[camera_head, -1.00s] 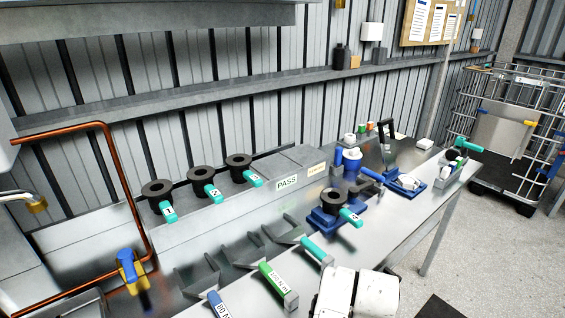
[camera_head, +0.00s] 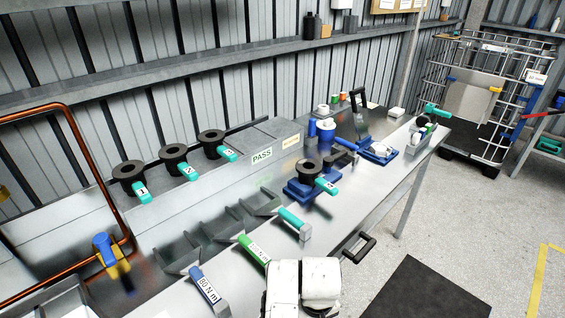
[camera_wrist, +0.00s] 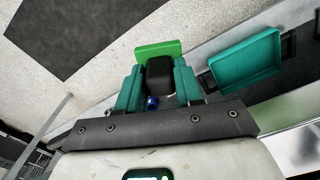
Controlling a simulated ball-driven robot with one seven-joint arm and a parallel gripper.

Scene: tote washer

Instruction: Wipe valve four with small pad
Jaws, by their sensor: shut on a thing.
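In the wrist view, my gripper (camera_wrist: 158,88) has its teal fingers shut on a small pad, with a black block (camera_wrist: 160,70) between them and a flat green face (camera_wrist: 158,48) beyond the tips. It is over the floor beside the bench edge, apart from any valve. In the head view, a black round valve (camera_head: 308,170) with a teal tag (camera_head: 327,186) sits on a blue fixture (camera_head: 297,191) on the bench. The tag's number is too small to read surely. My white arm (camera_head: 303,285) shows at the bottom; the fingers cannot be made out there.
Three tagged valves (camera_head: 174,155) stand on the raised ledge behind, by a PASS label. Handled tools (camera_head: 205,286) lie along the bench front. A teal tray-like piece (camera_wrist: 245,62) is right of my gripper in the wrist view. A dark mat (camera_head: 425,290) lies on open floor.

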